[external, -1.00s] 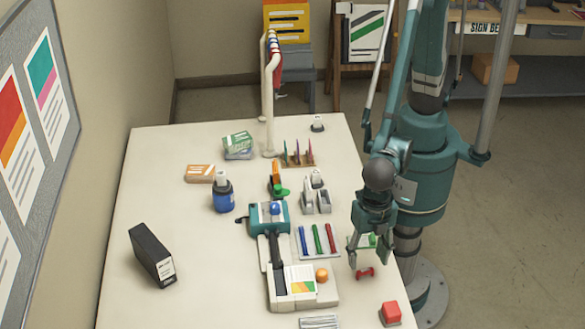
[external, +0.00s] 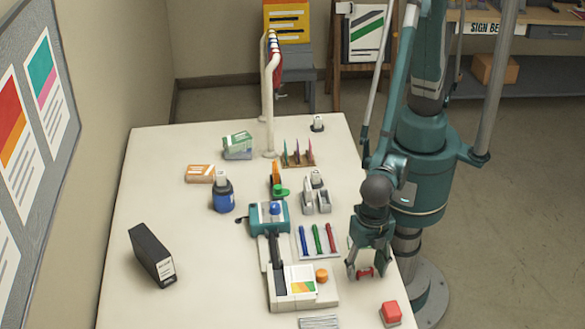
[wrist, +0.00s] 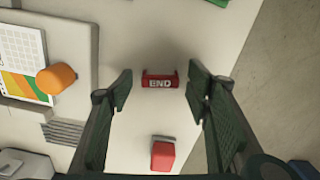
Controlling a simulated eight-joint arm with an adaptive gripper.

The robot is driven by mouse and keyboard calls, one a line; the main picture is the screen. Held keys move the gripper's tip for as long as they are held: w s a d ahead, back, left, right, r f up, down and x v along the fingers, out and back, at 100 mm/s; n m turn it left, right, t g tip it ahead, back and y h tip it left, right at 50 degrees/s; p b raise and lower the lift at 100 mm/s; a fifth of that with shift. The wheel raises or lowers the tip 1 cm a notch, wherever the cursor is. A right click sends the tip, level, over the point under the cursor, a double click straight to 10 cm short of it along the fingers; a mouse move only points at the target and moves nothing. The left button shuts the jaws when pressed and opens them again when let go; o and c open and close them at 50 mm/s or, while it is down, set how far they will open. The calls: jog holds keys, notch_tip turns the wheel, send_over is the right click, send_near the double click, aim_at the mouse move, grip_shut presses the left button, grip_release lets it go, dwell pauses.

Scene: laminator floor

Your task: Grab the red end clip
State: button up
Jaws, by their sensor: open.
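The red end clip (wrist: 160,81) lies on the white table, with the word END readable on it in the wrist view. It also shows in the external view as a small red piece (external: 366,272) near the table's right edge. My gripper (external: 366,275) is open above it. In the wrist view my gripper's two fingers (wrist: 160,88) stand apart, one to the left and one to the right of the clip, with a gap on each side. I cannot tell the exact height of the fingertips above the table.
A red block (external: 391,313) lies near the clip, towards the table's near right. The laminator (external: 320,299) with an orange knob (external: 322,276) is to the left. A pen tray (external: 318,254) is beyond it. The table's right edge is close.

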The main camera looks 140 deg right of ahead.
aim_at(366, 270)
dwell(0.5)
jog(key=c, duration=0.8)
jog(key=shift+r+p, duration=0.55)
jog(key=shift+r, duration=4.45)
